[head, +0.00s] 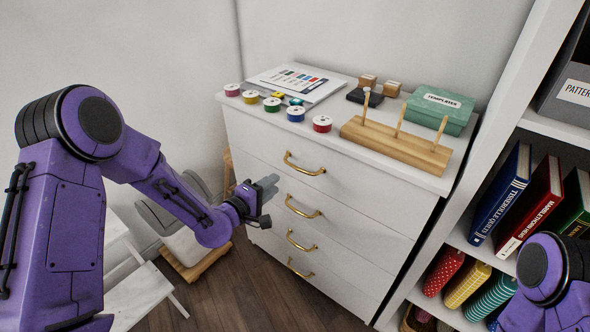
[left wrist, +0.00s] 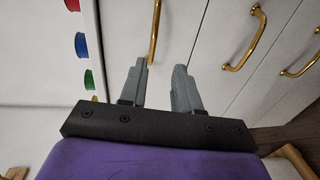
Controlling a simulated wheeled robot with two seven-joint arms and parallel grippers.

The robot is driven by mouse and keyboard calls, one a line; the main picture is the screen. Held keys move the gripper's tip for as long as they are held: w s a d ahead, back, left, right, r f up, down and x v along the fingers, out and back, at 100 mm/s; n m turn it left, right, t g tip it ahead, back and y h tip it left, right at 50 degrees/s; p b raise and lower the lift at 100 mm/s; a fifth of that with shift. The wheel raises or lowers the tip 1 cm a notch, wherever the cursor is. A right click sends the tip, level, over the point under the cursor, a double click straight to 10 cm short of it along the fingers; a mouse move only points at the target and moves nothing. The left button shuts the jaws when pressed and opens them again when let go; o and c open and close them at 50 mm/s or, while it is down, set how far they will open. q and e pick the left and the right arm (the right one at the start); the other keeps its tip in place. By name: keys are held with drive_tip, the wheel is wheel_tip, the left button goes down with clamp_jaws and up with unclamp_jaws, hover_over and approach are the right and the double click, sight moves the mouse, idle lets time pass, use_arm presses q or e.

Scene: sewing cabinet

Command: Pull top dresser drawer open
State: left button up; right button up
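The white dresser's top drawer (head: 345,182) is shut flush, with a curved brass handle (head: 304,164) on its front. My left gripper (head: 268,186) is in front of the dresser, to the left of and slightly below this handle. In the left wrist view its two grey fingers (left wrist: 158,84) stand apart with nothing between them. The top handle (left wrist: 155,28) lies beyond the fingertips, in line with the gap, and is not touched. My right gripper is out of view; only part of the right arm shows at the lower right of the head view.
Lower drawers with brass handles (head: 302,208) are shut. Thread spools (head: 296,114), a wooden peg rack (head: 398,144) and a green box (head: 440,108) stand on top. A bookshelf (head: 490,150) is close on the right. A white step stool (head: 140,296) stands at left.

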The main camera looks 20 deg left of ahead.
sight(295, 166)
use_arm(q)
drive_tip(key=x, duration=0.7)
drive_tip(key=r+x, duration=0.1)
drive_tip(key=x, duration=0.2)
drive_tip(key=shift+w+d+p, duration=0.25)
drive_tip(key=shift+w+p, duration=0.15)
clamp_jaws()
